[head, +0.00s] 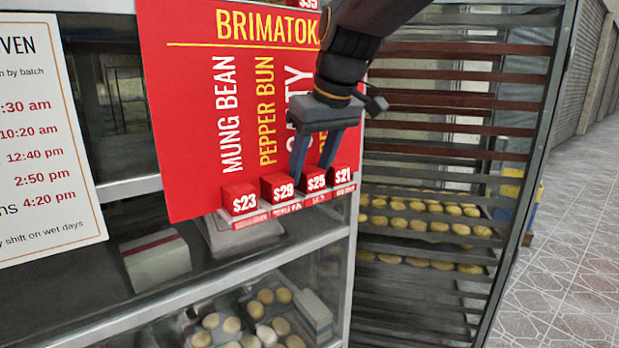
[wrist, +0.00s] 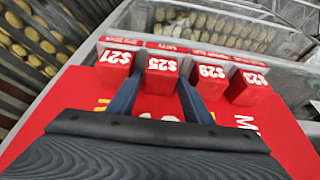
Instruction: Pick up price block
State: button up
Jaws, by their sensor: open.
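Red price blocks stand in a row along the lower edge of the red menu board: the $23 block (head: 240,198), the $29 block (head: 278,187), the $25 block (head: 313,178) and the $21 block (head: 342,175). In the wrist view the $25 block (wrist: 161,78) lies between the two fingers of my gripper (wrist: 157,92), with the $21 block (wrist: 117,62) to its left and the $29 block (wrist: 211,75) to its right. My gripper (head: 313,170) is open and points down at the $25 block. Whether the fingers touch it, I cannot tell.
The red menu board (head: 190,110) stands right behind the blocks. A glass case with pale buns (head: 230,325) is below. A tall rack of bun trays (head: 430,225) stands to the right. Open tiled floor (head: 570,240) lies at far right.

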jog(key=shift+c, duration=0.4)
jog(key=c, duration=0.7)
jog(key=shift+c, duration=0.2)
jog(key=shift+r, duration=0.15)
